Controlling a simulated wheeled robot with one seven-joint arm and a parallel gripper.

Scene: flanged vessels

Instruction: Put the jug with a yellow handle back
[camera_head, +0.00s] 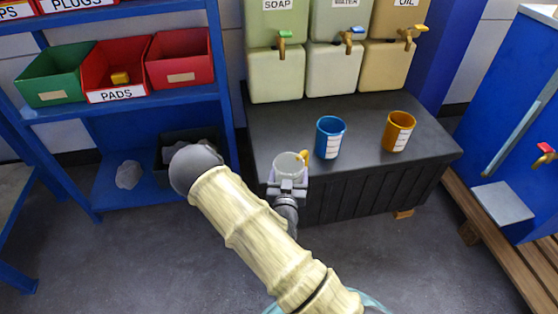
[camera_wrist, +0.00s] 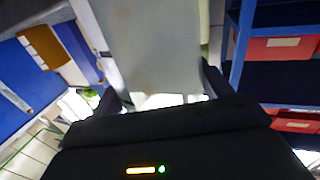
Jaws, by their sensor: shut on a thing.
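The jug (camera_head: 287,166) is pale and whitish, with a yellow handle (camera_head: 304,157) on its right side. My gripper (camera_head: 287,187) is shut on it from the near side, and the jug looks upright. It is at the front left of the dark bench top (camera_head: 350,172), left of the blue cup; I cannot tell if it touches the bench. In the wrist view a large pale surface (camera_wrist: 152,45), apparently the jug, fills the space between the fingers of my gripper (camera_wrist: 160,98).
A blue cup (camera_head: 329,138) and an orange cup (camera_head: 398,131) stand on the bench. Tanks marked SOAP (camera_head: 275,75), WATER (camera_head: 333,70) and OIL (camera_head: 384,68) with taps are behind. A blue shelf (camera_head: 150,105) with bins is left; a wooden slatted bench (camera_head: 505,240) is right.

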